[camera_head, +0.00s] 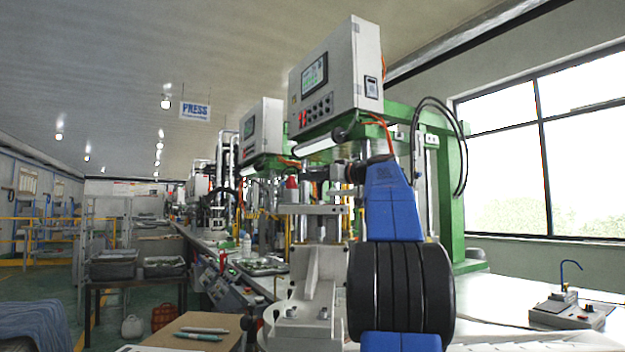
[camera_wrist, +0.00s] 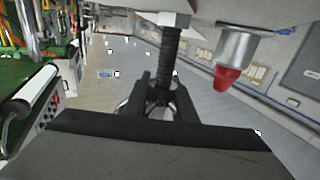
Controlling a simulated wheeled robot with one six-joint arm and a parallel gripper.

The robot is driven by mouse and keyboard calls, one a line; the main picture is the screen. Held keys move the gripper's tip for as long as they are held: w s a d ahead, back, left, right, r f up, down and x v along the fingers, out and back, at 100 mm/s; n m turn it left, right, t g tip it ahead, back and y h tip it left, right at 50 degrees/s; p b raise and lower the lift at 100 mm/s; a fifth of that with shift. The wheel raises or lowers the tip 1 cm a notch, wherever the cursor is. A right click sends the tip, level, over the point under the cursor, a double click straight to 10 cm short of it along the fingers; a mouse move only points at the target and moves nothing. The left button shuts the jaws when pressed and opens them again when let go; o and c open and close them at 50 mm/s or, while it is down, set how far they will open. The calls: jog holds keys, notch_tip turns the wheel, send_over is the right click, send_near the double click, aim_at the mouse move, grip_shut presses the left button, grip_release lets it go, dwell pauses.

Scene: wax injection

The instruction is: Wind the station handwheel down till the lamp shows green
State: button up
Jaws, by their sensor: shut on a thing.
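The lamp (camera_head: 292,184) stands on the station's top plate, a silver body with a red cap; it shows red. In the wrist view, which looks upside down, the lamp (camera_wrist: 227,76) is right of a dark threaded screw (camera_wrist: 168,55). My gripper (camera_wrist: 160,97) is shut on the handwheel (camera_wrist: 122,106) at the end of that screw; only bits of its bright metal rim show around the black fingers. In the head view my gripper (camera_head: 343,173) is above the plate, and the handwheel is mostly hidden by it and my arm.
The grey station stand (camera_head: 310,265) rises from the bench. Control boxes (camera_head: 335,75) on green frames are close behind and above my arm. A small device with a blue hook (camera_head: 563,302) is on the white bench at right. A brown board with pens (camera_head: 205,332) is at lower left.

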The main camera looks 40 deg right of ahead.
jog(key=shift+s+a+r+n+g+y, duration=0.1)
jog(key=shift+a+n+g+y, duration=0.1)
jog(key=shift+n+y, duration=0.45)
jog(key=shift+a+n+g+y, duration=0.1)
jog(key=shift+n+g+y, duration=0.2)
jog(key=shift+y, duration=0.55)
jog(key=o, duration=0.9)
jog(key=shift+s, duration=0.1)
jog(key=v, duration=1.7)
jog(key=shift+s+d, duration=0.1)
jog(key=shift+d, duration=0.15)
